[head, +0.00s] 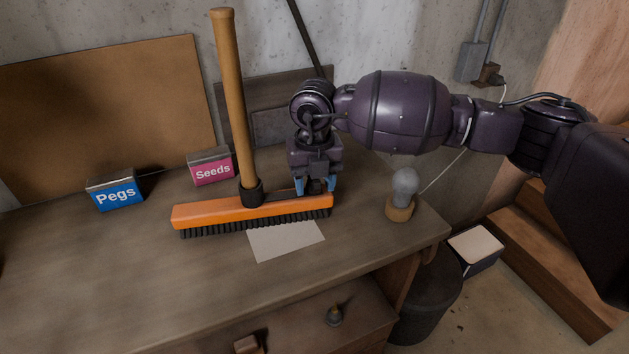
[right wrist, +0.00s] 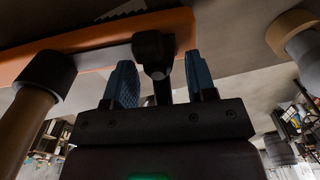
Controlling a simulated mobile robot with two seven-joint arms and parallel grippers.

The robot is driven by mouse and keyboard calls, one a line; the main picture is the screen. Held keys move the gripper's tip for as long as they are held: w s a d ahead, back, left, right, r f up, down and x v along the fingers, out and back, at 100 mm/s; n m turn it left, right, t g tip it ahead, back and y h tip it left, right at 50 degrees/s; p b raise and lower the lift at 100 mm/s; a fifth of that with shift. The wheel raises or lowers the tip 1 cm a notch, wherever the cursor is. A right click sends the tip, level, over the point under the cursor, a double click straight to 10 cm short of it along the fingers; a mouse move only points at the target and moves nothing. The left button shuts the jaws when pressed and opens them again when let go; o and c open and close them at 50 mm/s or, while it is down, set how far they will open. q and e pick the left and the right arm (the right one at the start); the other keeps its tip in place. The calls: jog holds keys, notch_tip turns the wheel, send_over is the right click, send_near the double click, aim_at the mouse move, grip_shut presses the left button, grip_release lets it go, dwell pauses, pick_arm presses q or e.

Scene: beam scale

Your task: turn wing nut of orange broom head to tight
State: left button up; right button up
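The orange broom head (head: 215,212) lies on the bench with its black bristles down. Its wooden handle (head: 231,100) stands upright from a black socket. My right gripper (head: 316,188) points down at the right end of the broom head. In the right wrist view its blue fingers (right wrist: 163,85) are open on either side of a dark part (right wrist: 154,55) at the broom head, seemingly the wing nut. Gaps show between that part and the fingers. The exact angle of the wings cannot be made out. My left gripper is not in view.
A blue Pegs box (head: 115,194) and a pink Seeds box (head: 211,168) stand behind the broom, left of the handle. A grey bulb-like object on a wooden base (head: 402,200) stands to the right. A paper sheet (head: 286,241) lies in front. The bench's front left is clear.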

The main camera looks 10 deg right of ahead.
jog(key=shift+r, duration=0.1)
jog(key=shift+r, duration=0.25)
notch_tip(320, 180, up, 9)
jog(key=shift+b, duration=0.5)
jog(key=shift+r, duration=0.55)
